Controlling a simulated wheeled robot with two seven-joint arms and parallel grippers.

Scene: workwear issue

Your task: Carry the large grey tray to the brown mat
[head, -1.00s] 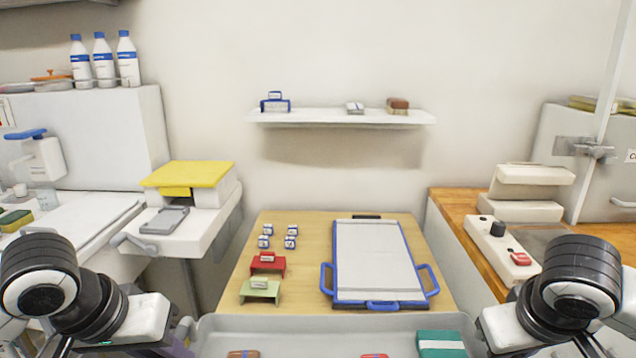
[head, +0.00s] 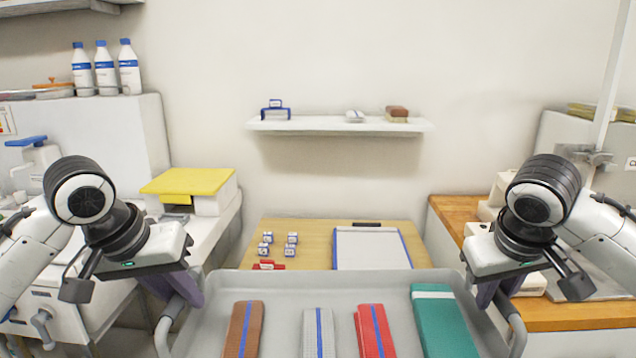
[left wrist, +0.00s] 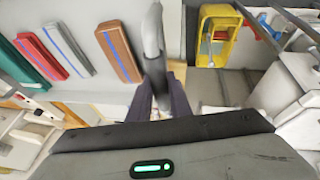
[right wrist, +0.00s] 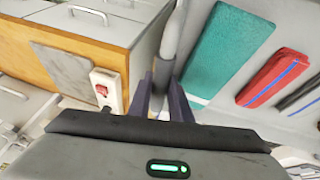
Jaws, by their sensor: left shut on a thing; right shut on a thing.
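The large grey tray (head: 283,330) is in front of me in the head view, its near edge cut off by the frame. It bears a brown folded piece (head: 243,328), a grey one with a blue stripe (head: 318,332), a red one with a blue stripe (head: 375,330) and a teal one (head: 443,322). My left gripper (head: 188,290) is shut on the tray's left handle (left wrist: 153,45). My right gripper (head: 487,290) is shut on its right handle (right wrist: 172,35). The tray looks about level. I cannot make out the brown mat in any view.
Beyond the tray is a light wood table (head: 315,232) with small blue-and-white blocks (head: 291,239) and a blue-edged white board (head: 370,248). A wall shelf (head: 340,124) hangs above. Side counters flank the table, one with a yellow-topped box (head: 188,181), one wooden-topped (head: 450,216).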

